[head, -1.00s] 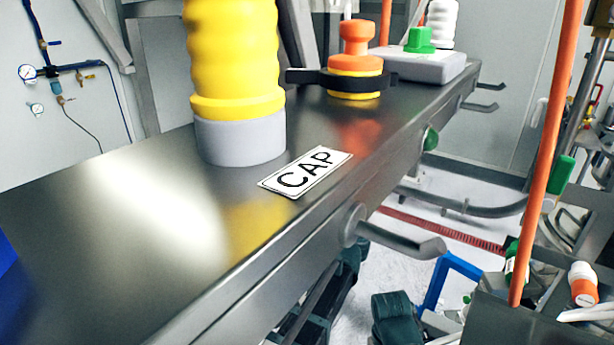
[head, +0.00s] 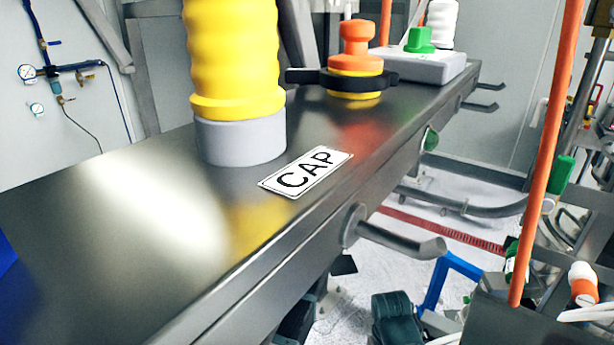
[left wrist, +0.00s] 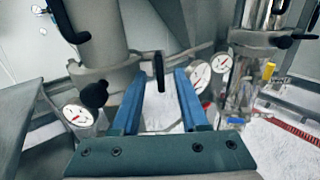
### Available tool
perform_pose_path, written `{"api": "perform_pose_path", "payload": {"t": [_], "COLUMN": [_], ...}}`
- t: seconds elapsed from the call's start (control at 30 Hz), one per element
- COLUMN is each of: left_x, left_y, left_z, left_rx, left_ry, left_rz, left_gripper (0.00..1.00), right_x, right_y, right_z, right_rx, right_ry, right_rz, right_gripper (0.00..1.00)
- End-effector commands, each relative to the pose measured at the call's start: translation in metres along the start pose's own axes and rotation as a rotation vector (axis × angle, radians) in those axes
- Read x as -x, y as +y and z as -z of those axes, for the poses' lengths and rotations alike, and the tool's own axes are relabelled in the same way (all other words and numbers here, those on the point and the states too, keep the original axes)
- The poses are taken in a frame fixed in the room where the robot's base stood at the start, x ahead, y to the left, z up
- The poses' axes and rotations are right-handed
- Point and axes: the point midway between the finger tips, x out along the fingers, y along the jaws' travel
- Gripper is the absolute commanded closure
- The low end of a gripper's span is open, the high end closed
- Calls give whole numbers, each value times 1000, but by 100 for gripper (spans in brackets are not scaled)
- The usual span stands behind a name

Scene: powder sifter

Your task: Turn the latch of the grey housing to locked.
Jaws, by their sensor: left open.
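In the left wrist view my left gripper (left wrist: 160,76) is open, its two blue fingers apart and nothing gripped. A small upright black handle (left wrist: 159,72) shows between the fingertips; whether they touch it I cannot tell. Left of it is a grey cylindrical body (left wrist: 92,35) with a black knob (left wrist: 94,94). I cannot tell whether this is the grey housing and its latch. In the head view a low grey box (head: 425,67) with a green knob (head: 419,40) stands at the bench's far end. Neither gripper is clearly seen there.
The metal bench (head: 130,230) carries a yellow bellows (head: 235,60) on a grey ring, a CAP label (head: 306,171) and an orange knob (head: 355,45) with a black clamp. An orange pole (head: 545,160) stands right. Gauges (left wrist: 77,115) flank the gripper in the wrist view.

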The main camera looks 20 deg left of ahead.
Motion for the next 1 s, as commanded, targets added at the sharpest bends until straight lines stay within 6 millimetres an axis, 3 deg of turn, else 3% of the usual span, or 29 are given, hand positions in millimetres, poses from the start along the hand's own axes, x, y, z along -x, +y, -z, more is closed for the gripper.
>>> {"api": "perform_pose_path", "payload": {"t": [0.2,0.57,0.83,1.0], "left_x": [-21,-24,-24,-24], "left_y": [-1,0,0,0], "left_z": [0,0,0,0], "left_rx": [0,0,0,0], "left_ry": [0,0,0,0], "left_rz": [1,1,1,1], "left_gripper": [56,56,100,100], "right_x": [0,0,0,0], "right_y": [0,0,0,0], "right_z": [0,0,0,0], "right_rx": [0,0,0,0], "right_ry": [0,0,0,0], "right_rz": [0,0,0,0], "right_gripper": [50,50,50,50]}}
